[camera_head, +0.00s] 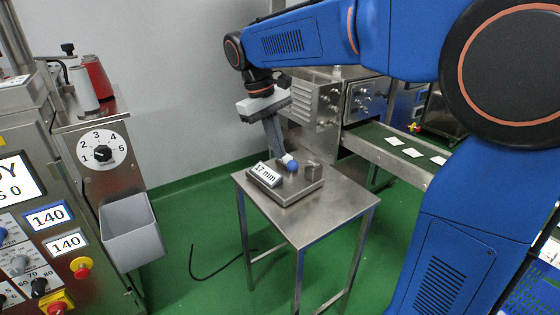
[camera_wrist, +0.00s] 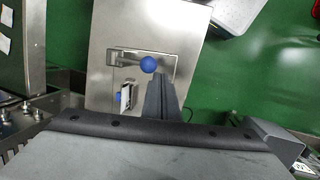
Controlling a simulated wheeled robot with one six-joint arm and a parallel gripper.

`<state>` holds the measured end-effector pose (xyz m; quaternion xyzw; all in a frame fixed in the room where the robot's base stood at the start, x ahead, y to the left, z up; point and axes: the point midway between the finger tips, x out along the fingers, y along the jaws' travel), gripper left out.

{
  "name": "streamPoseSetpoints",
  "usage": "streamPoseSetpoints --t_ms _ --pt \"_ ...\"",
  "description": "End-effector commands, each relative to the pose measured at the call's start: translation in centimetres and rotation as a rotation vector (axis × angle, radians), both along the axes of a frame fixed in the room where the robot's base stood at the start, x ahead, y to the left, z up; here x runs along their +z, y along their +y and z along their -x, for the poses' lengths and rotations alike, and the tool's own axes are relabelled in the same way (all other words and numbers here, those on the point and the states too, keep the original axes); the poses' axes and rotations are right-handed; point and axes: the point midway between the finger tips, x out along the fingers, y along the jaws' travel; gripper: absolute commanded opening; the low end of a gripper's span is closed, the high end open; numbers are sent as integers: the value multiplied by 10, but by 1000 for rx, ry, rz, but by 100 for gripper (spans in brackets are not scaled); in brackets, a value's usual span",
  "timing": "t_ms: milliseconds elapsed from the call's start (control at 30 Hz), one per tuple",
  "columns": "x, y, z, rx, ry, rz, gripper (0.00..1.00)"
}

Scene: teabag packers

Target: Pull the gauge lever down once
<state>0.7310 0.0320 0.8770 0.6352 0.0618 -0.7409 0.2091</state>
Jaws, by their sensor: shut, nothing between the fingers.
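The gauge (camera_head: 287,188) is a small metal device on a steel table, with a white "17 mm" display (camera_head: 268,174) on its front left. Its lever ends in a blue ball knob (camera_head: 291,165). In the wrist view the blue knob (camera_wrist: 148,64) sits at the end of a metal lever arm (camera_wrist: 124,57). My gripper (camera_head: 280,152) points down just above and behind the knob in the head view. In the wrist view my gripper (camera_wrist: 161,79) is shut and empty, its tips just below the knob in the picture. I cannot tell whether they touch it.
The steel table (camera_head: 316,219) has bare room at its front. A conveyor (camera_head: 385,141) with white teabags runs behind it to the right. A control panel machine with a dial (camera_head: 103,154) and a grey bin (camera_head: 130,230) stands at the left. A black cable lies on the green floor.

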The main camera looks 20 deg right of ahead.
Motion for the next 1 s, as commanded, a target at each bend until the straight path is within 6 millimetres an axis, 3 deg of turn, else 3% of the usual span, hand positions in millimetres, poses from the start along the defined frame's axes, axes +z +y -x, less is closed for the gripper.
streamPoseSetpoints --t_ms 200,400,600,1000 --pt "41 13 -4 1 -2 -1 0" --pt "67 21 -6 1 -2 -1 0" --pt "77 24 -6 0 -1 0 0" --pt "77 21 -4 -3 -7 -4 0"
